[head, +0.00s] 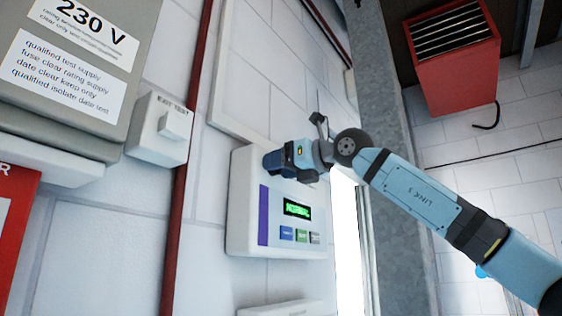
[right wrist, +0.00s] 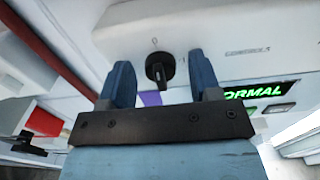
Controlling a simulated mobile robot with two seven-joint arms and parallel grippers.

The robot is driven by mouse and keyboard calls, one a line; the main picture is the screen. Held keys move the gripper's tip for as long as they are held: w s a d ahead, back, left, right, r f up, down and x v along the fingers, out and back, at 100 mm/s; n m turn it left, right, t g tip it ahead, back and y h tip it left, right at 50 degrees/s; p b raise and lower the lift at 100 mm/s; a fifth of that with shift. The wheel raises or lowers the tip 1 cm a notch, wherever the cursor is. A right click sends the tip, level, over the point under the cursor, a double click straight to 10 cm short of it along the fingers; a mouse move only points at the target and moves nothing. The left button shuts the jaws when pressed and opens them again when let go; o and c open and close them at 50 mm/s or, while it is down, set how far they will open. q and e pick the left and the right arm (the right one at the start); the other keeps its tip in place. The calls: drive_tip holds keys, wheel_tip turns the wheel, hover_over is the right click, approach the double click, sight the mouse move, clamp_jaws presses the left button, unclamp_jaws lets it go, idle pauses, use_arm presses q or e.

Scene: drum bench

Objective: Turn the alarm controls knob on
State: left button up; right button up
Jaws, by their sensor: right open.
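The alarm controls panel (head: 238,205) is a white wall box with a green lit display (head: 297,208). My right gripper (head: 273,163) is at the panel's upper part and hides the knob in the head view. Its two blue fingers stand apart on either side of the knob, open. Contact with the knob cannot be told. My left gripper is out of view.
A white switch box (head: 158,128) labelled "EXIT TEST" and a dark red pipe (head: 183,185) are left of the panel. A grey "230 V" box (head: 75,60) is at upper left. A grey post (head: 385,130) and red vented unit (head: 455,60) are at right.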

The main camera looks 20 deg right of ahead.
drive_tip(key=c, duration=0.9)
